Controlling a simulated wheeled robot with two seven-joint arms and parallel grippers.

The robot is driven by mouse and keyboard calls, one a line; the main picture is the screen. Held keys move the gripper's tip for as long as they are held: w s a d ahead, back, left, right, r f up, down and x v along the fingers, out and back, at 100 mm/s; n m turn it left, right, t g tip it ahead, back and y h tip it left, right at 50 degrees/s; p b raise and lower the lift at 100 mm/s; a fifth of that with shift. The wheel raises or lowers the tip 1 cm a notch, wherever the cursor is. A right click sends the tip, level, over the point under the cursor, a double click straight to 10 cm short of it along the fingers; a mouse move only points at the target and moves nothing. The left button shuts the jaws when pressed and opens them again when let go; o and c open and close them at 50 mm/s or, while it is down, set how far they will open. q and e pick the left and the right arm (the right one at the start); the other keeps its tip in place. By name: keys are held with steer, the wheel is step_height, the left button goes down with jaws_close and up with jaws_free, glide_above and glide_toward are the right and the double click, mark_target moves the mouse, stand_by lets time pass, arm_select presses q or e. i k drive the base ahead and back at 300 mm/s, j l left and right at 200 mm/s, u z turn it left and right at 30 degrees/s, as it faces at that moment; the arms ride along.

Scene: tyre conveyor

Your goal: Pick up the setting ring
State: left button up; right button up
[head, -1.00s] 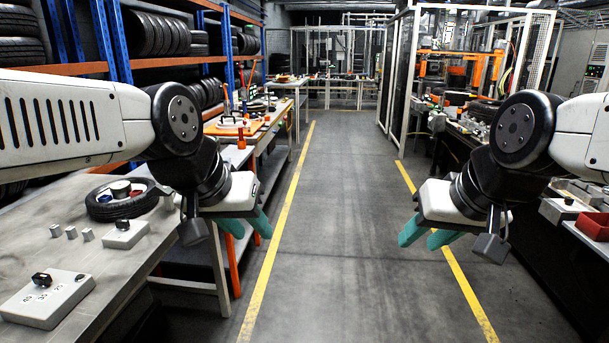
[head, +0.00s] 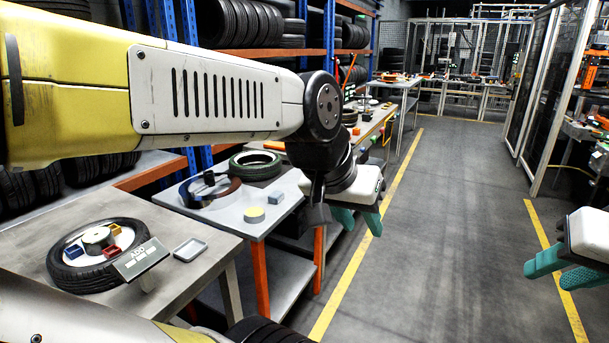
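A dark ring (head: 226,193) with a brown and blue inner wall and a black knob lies on the grey side table; I cannot tell for sure that it is the setting ring. My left gripper (head: 357,219) hangs over the aisle edge, right of that table. It is empty, its teal fingers apart. My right gripper (head: 560,270) is at the right edge over the aisle, also empty with its fingers apart. My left arm crosses the upper left and hides part of the shelves.
A tyre holding coloured blocks (head: 85,278), a small sign (head: 140,259) and a shallow grey tray (head: 190,250) are on the near table (head: 185,284). A green-rimmed tyre (head: 254,167), a yellow-topped puck (head: 254,215) and a grey block (head: 276,198) surround the ring. The aisle is clear.

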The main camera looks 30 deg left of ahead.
mark_target(210, 183)
steer(key=i+u, duration=0.1)
steer(key=i, duration=0.45)
steer(key=i+l+u, duration=0.15)
steer(key=i, duration=0.35)
steer(key=i+u, duration=0.45)
steer(key=u, duration=0.3)
steer(key=i+l+u, duration=0.15)
steer(key=u, duration=0.2)
steer(key=i+u, duration=0.15)
steer(key=u, duration=0.3)
steer(key=i+u, duration=0.15)
steer(key=u, duration=0.3)
steer(key=i+l+u, duration=0.15)
steer(key=u, duration=0.25)
steer(key=i+l+u, duration=0.1)
steer(key=u, duration=0.35)
steer(key=i+l+u, duration=0.1)
steer(key=l+u, duration=0.15)
steer(key=u, duration=0.2)
steer(key=i+l+u, duration=0.3)
steer(key=k+j, duration=0.05)
steer(key=k, duration=0.05)
